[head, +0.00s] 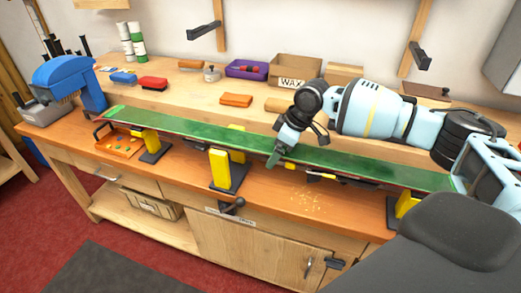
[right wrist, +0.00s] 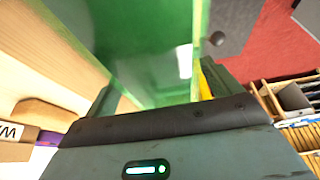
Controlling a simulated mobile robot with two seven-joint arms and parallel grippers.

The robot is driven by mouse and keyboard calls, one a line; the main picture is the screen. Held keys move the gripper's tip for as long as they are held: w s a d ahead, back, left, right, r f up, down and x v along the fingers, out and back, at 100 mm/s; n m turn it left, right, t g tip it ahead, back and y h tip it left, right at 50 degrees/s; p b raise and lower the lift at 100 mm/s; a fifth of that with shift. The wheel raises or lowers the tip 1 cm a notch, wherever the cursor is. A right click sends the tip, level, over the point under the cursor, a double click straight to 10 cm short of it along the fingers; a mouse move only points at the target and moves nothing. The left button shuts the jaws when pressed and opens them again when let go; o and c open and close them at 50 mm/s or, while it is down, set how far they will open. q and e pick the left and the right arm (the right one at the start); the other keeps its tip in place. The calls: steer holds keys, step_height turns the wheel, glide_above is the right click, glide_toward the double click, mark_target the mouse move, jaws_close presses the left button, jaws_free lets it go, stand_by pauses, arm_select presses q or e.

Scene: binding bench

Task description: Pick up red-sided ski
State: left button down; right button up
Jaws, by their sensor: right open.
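A long ski (head: 190,128) with a green upper face lies flat along the bench on yellow supports. In the right wrist view the ski (right wrist: 150,45) fills the space in front of the open right gripper (right wrist: 163,88). Whether the fingers touch it I cannot tell. My left gripper is not in view.
Yellow vise supports (head: 220,168) stand on the wooden bench (head: 185,180). A blue machine (head: 68,78) is at the left end. A box marked WAX (head: 293,72), a purple bin (head: 246,69) and an orange block (head: 236,100) sit behind. An orange tray (head: 120,143) lies in front.

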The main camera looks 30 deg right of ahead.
steer(key=shift+x, duration=0.95)
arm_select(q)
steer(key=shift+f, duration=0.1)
arm_select(e)
steer(key=shift+w, duration=0.1)
steer(key=c, duration=1.2)
steer(key=shift+o, duration=0.2)
steer(key=shift+w+r, duration=0.1)
steer(key=shift+r, duration=0.45)
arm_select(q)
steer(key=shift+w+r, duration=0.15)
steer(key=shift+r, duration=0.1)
arm_select(e)
step_height(320, 180, up, 9)
steer(key=shift+r, duration=0.25)
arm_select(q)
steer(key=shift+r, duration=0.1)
arm_select(e)
steer(key=shift+r, duration=0.1)
